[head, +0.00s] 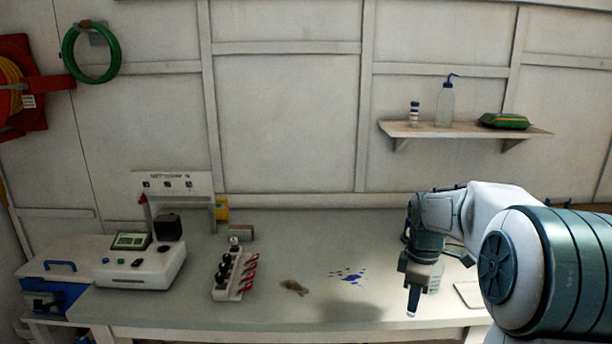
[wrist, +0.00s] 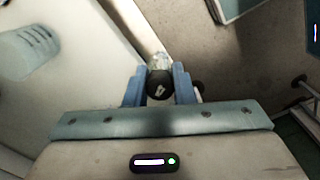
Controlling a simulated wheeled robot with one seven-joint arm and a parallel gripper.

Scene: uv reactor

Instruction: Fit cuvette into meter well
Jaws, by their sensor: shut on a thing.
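My gripper (wrist: 158,86) is shut on a small cuvette with a round black cap (wrist: 160,83) in the wrist view. A little clear glass shows beyond the cap; the rest of the cuvette is hidden. In the head view my gripper (head: 413,300) points down over the right part of the bench, and the cuvette cannot be made out there. The meter (head: 140,272), white with a small screen (head: 131,241) and a black block (head: 168,227) on top, stands at the bench's left end, far from my gripper.
A white rack (head: 228,282) with black-capped items and red clips stands right of the meter. A brown stain (head: 294,287) and blue spots (head: 348,275) mark the bench (head: 320,310) between rack and gripper. A shelf (head: 460,132) with bottles hangs on the wall.

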